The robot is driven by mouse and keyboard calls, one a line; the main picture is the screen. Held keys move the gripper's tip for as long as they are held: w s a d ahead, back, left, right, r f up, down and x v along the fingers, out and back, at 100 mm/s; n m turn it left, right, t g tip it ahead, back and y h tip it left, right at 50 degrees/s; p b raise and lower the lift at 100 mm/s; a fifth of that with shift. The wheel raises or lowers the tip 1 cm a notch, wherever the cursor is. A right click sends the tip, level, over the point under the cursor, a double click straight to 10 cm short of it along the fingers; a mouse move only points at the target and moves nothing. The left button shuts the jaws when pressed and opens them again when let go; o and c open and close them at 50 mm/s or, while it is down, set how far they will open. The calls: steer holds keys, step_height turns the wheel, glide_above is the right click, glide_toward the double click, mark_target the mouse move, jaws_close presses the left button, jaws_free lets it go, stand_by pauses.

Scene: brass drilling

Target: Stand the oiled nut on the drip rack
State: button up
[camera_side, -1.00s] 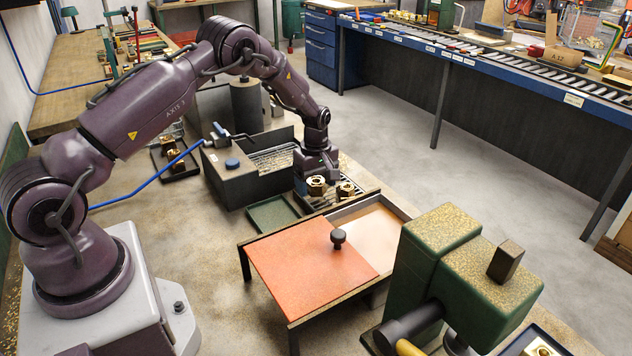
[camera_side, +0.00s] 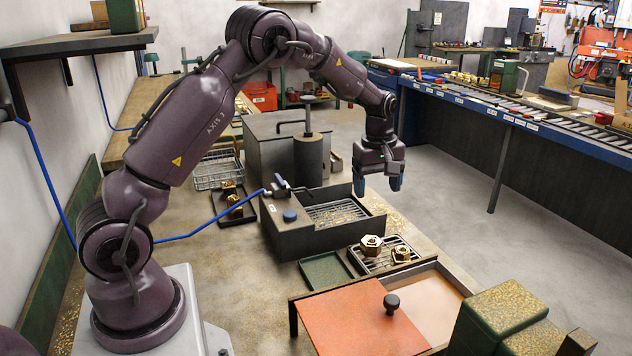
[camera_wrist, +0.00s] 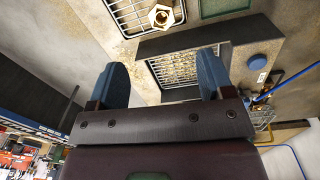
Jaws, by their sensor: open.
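Two brass nuts, a left one (camera_side: 371,245) and a right one (camera_side: 401,254), sit on the wire drip rack (camera_side: 383,264) in the side view. I cannot tell by look which is oiled. My gripper (camera_side: 378,185) is open and empty, pointing down, raised above the far right part of the dark tank and behind the rack, clear of both nuts. In the wrist view, my open fingers (camera_wrist: 162,62) have nothing between them but the tank grate below. One nut (camera_wrist: 161,15) shows on the rack (camera_wrist: 128,14) at the top edge; the other is out of that view.
The dark tank (camera_side: 285,240) with a grate and blue knob stands behind the rack. A green tray (camera_side: 326,271) lies left of the rack. An orange-topped stand (camera_side: 360,318) with a black knob is in front. Several nuts sit in a black tray (camera_side: 234,214) farther left.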

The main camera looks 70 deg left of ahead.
steer(key=s+d+r+m+t, duration=0.1)
steer(key=s+d+r+m, duration=0.4)
steer(key=r, duration=0.3)
steer(key=s+d+r+m+t, duration=0.2)
steer(key=s+d+r+m, duration=0.1)
steer(key=s+d+r, duration=0.3)
steer(key=s+d+m+t, duration=0.1)
steer(key=s+m, duration=0.3)
steer(key=s, duration=0.4)
steer(key=s+d+r+m+t, duration=0.1)
steer(key=s+d+m, duration=0.2)
steer(key=s, duration=0.5)
steer(key=shift+d+r+m, duration=0.25)
steer(key=shift+d+m, duration=0.05)
steer(key=shift+m, duration=0.5)
